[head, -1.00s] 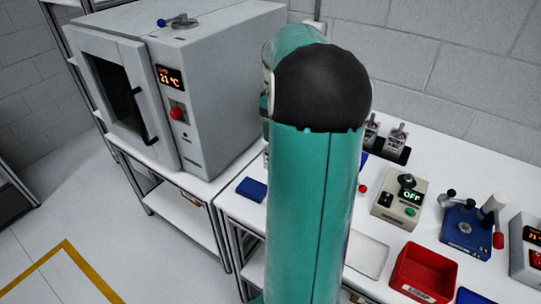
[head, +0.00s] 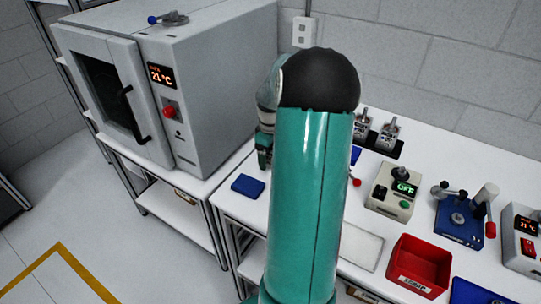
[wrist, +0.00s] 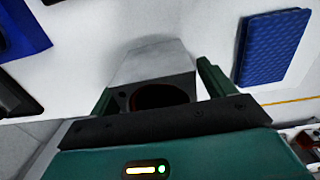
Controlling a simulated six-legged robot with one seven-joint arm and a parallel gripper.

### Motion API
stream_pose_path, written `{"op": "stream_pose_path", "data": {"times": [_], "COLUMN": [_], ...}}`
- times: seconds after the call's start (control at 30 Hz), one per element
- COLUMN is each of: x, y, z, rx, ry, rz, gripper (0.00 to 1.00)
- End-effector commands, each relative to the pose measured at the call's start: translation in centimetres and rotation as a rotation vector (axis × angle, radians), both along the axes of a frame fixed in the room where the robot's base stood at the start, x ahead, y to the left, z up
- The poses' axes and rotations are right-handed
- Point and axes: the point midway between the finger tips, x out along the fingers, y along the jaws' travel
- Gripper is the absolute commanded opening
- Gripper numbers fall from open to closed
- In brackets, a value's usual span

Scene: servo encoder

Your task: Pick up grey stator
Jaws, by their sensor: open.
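The grey stator (wrist: 150,68), a light grey block with a dark round opening, is in the wrist view on the white bench. My gripper (wrist: 156,90) is open, with one green finger on each side of the stator. Its near part is hidden behind the gripper's dark edge, and I cannot tell whether the fingers touch it. In the head view my gripper (head: 264,158) hangs low over the bench beside my arm. I cannot make out the stator there.
A blue pad (head: 248,186) lies left of my gripper, also in the wrist view (wrist: 271,46). A grey oven (head: 185,90) stands at the left. A red bin (head: 420,262), a control box (head: 392,192) and a blue fixture (head: 460,222) stand to the right.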

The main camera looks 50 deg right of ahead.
Motion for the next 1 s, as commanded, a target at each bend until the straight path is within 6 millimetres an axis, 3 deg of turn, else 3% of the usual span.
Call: {"op": "stream_pose_path", "data": {"times": [0.27,0.6,1.0], "x": [-0.01,-0.01,0.04], "y": [-0.02,-0.01,-0.07], "z": [-0.36,-0.33,0.44], "rx": [-0.001,-0.001,-0.004], "ry": [0.000,0.000,-0.002], "rz": [0.000,0.000,0.000], "gripper": [0.80,0.14,0.14]}}
